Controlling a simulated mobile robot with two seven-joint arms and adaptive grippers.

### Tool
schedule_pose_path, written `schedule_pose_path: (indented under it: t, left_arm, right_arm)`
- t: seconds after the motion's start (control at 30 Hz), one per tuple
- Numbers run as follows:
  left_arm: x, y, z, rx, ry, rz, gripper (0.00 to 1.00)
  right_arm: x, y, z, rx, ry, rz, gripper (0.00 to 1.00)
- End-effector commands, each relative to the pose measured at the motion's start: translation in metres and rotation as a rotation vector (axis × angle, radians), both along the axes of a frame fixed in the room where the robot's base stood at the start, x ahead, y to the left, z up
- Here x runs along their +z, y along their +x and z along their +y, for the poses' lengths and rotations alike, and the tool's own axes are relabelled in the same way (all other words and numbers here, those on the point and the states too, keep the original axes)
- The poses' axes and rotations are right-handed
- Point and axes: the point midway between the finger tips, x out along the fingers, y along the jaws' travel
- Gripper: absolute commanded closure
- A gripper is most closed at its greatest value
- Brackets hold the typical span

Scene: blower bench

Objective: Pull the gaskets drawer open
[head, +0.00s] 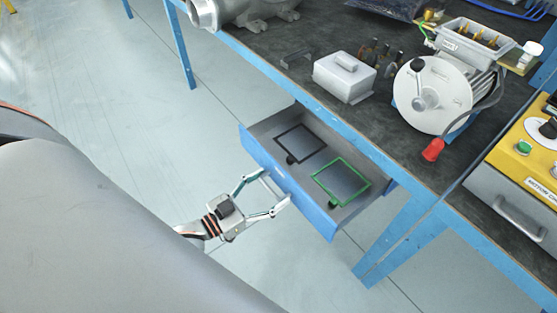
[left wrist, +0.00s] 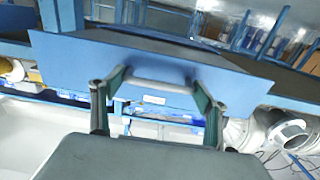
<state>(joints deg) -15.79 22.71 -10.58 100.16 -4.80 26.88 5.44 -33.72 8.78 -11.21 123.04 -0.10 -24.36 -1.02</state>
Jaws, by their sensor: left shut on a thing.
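The gaskets drawer (head: 262,166) is blue-fronted with a grey inside and stands pulled out from under the bench. Inside it lie a black square gasket (head: 300,143) and a green square gasket (head: 342,182). My left gripper (head: 277,191) is at the drawer's front, shut on its handle. In the left wrist view the pale bar handle (left wrist: 160,86) runs between the two fingers, in front of the blue drawer front (left wrist: 150,62). My right gripper is in neither view.
The dark bench top (head: 290,38) carries a grey metal cover (head: 345,77), a motor with a round white plate (head: 433,95) and a yellow control box (head: 530,150). A blue bench leg (head: 400,240) stands right of the drawer. The floor (head: 130,100) left of the drawer is clear.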

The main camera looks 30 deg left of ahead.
Motion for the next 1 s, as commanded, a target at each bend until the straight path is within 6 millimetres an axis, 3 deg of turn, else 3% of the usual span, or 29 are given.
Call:
schedule_pose_path:
  t: [0.47,0.5,0.57,1.0]
  left_arm:
    - [0.0,-0.0069,0.0022,-0.001,0.0,-0.001,0.65]
    - [0.0,-0.0069,0.0022,-0.001,0.0,-0.001,0.24]
    - [0.0,-0.0068,0.0021,-0.001,0.0,-0.001,0.1]
    - [-0.0006,-0.0125,0.0043,-0.001,0.0,0.001,0.1]
  right_arm:
    - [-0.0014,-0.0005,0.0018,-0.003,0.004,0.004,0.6]
    - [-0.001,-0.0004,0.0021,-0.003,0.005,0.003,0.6]
    - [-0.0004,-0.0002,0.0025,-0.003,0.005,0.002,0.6]
    - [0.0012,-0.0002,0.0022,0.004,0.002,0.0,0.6]
